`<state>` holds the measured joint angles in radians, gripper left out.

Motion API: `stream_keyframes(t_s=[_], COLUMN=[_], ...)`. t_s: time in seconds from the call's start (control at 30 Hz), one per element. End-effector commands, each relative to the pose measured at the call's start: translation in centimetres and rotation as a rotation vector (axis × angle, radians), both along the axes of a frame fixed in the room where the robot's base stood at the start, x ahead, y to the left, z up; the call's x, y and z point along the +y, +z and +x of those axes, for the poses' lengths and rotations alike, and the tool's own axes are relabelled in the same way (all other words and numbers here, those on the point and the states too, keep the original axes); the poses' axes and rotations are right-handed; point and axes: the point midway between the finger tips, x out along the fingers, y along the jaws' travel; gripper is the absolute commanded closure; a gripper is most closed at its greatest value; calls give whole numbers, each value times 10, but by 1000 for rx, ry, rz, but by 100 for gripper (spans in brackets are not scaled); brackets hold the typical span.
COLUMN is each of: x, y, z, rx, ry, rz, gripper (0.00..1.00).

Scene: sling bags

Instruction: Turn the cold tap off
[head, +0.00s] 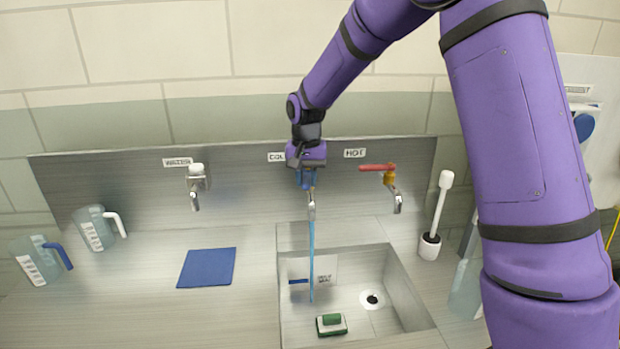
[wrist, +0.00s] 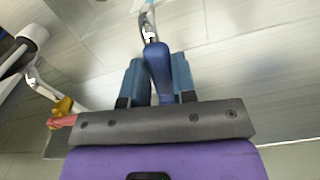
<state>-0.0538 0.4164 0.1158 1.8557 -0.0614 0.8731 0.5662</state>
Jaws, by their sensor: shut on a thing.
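The cold tap (head: 312,207) is on the steel back panel, between the white-knobbed water tap and the hot tap. A blue stream of water (head: 311,260) runs from its spout into the sink (head: 410,290). My gripper (head: 306,182) is at the tap's top, partly covering the COLD label (head: 275,157). In the wrist view, the tap's blue handle (wrist: 157,62) lies between the two blue-grey fingers of my gripper (wrist: 159,78), which is shut on it. The tap's metal spout (wrist: 148,22) shows beyond the handle. The hot tap (head: 388,178), with a red lever, is to the right.
The water tap (head: 196,180) is left. A sponge (head: 331,324) is in the sink. A brush in its holder (head: 431,243) stands right of the sink.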

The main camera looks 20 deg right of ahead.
Motion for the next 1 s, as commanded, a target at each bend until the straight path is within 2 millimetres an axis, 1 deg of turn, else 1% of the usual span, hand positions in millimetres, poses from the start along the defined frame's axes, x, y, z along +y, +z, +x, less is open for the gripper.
stream_keyframes(t_s=[0.1,0.5,1.0], x=[8,28,43], y=[1,1,1], z=[3,19,48], rx=[-1,-2,-3], ry=[-97,-478,-954], rz=[1,1,1], gripper=[100,100,100])
